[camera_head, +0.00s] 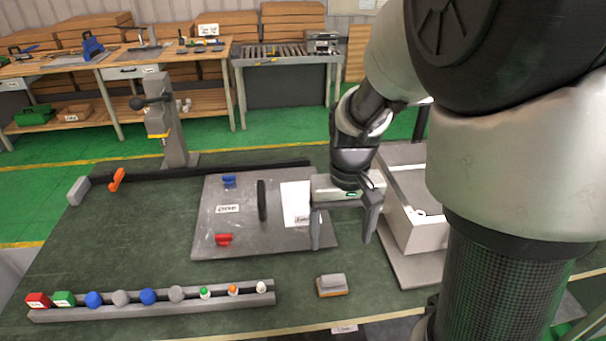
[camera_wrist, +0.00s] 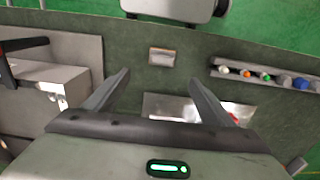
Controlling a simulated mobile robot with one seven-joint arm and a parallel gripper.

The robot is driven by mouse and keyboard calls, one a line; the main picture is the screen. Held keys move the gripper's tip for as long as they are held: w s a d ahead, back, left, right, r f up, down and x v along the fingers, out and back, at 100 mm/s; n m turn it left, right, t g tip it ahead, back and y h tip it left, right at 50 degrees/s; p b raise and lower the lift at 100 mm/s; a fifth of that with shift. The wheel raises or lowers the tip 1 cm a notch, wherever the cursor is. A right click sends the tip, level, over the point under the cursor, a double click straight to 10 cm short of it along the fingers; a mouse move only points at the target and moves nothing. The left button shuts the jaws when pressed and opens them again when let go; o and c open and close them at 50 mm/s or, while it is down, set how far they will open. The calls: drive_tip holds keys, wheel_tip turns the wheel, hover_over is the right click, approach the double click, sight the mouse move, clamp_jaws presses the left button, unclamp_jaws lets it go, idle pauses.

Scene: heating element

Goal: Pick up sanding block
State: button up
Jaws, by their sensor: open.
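The sanding block (camera_head: 332,286) is a small block with a grey top and an orange-tan base. It lies on the green bench top near the front edge in the head view. In the wrist view the sanding block (camera_wrist: 162,56) lies beyond my fingertips, between their lines. My gripper (camera_head: 342,245) is open and empty, pointing down, above and behind the block near the right edge of the grey plate. The gripper's two fingers (camera_wrist: 158,82) are spread wide in the wrist view, apart from the block.
A grey rail (camera_head: 150,308) with several coloured pieces stands left of the block. A grey plate (camera_head: 215,190) with red and blue parts and a paper lies behind. A light metal box (camera_head: 428,238) stands to the right. The bench around the block is clear.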

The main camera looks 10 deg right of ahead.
sight(333, 277)
wheel_tip(333, 277, down, 12)
drive_tip(key=shift+a+r+b, duration=0.1)
drive_tip(key=shift+r+b, duration=0.05)
drive_tip(key=shift+b, duration=0.6)
drive_tip(key=shift+w+a+f+b, duration=0.1)
drive_tip(key=shift+a+f+b, duration=0.1)
drive_tip(key=shift+f, duration=1.15)
drive_tip(key=shift+a+f+b, duration=0.1)
drive_tip(key=shift+f+b, duration=0.1)
drive_tip(key=shift+f, duration=1.1)
drive_tip(key=shift+c, duration=0.6)
drive_tip(key=c, duration=1.1)
